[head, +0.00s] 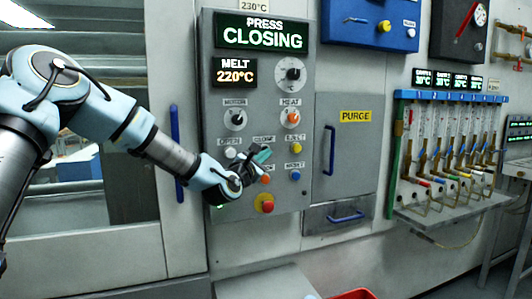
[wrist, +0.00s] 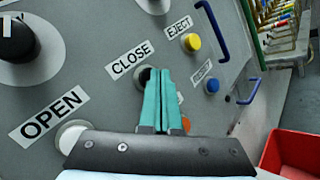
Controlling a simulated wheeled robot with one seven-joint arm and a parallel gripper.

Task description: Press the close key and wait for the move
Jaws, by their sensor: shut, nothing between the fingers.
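The close key (wrist: 144,76) is a dark button under the CLOSE label on the grey control panel (head: 214,80). In the head view my gripper (head: 266,153) covers the key. The upper display (head: 262,34) reads "PRESS CLOSING". The white open key (head: 231,153) is to the left of the close key.
The yellow eject key (head: 297,149), blue reset key (head: 295,176) and an orange key (wrist: 186,124) are close by. A red emergency stop (head: 265,203) is below. The melt display (head: 234,73) reads 220°C. A red bin (wrist: 292,152) stands lower right.

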